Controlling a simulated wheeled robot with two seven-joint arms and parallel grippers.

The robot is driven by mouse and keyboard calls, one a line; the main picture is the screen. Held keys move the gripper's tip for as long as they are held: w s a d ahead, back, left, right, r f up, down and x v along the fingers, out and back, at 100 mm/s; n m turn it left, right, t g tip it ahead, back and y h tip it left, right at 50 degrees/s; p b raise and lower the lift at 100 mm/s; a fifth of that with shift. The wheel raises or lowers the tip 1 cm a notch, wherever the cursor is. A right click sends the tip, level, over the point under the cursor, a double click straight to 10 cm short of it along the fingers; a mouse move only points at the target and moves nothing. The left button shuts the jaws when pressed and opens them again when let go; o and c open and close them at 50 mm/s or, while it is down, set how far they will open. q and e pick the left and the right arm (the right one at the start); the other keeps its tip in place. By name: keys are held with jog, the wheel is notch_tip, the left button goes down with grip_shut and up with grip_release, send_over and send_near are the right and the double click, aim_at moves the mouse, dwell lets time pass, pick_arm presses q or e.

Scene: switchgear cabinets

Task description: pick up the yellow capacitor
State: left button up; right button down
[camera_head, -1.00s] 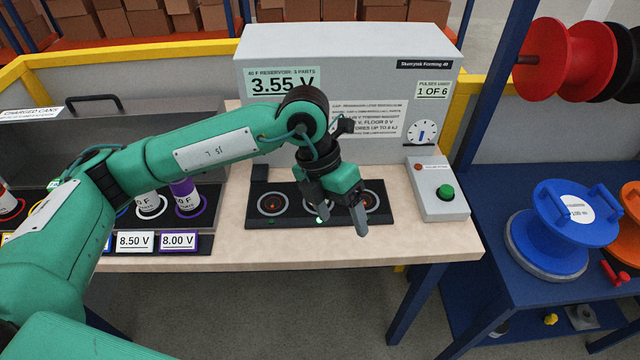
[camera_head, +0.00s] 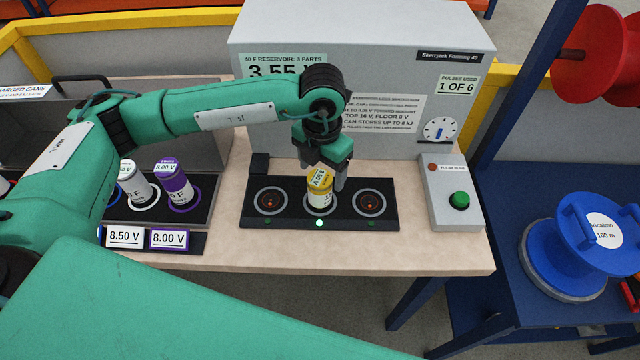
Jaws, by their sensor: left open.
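The yellow capacitor (camera_head: 319,191) stands upright in the middle socket of the black three-socket strip (camera_head: 384,213). It has a yellow body and a pale label at its top. My left gripper (camera_head: 322,178) is open, pointing down at the top of the capacitor. One finger shows to the right of the capacitor and the other by its upper left; contact cannot be told. The gripper hides part of the capacitor's top. My right gripper is not in view.
The grey forming machine (camera_head: 350,60) stands close behind the strip. The pulse box with a green button (camera_head: 459,200) is to the right. White (camera_head: 139,188) and purple (camera_head: 177,186) capacitors stand in the left rack. The bench front (camera_head: 350,255) is clear.

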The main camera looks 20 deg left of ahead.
aim_at(320, 178)
pick_arm(q)
jog(key=shift+w+f, duration=0.1)
jog(key=shift+f, duration=0.75)
notch_tip(320, 178, down, 2)
jog(key=shift+a+f+p, duration=0.1)
jog(key=shift+a+p, duration=0.05)
jog(key=shift+p, duration=0.9)
notch_tip(320, 178, down, 2)
jog(key=shift+f+p, duration=0.15)
jog(key=shift+p, duration=0.2)
jog(key=shift+f, duration=0.4)
jog(key=c, duration=1.3)
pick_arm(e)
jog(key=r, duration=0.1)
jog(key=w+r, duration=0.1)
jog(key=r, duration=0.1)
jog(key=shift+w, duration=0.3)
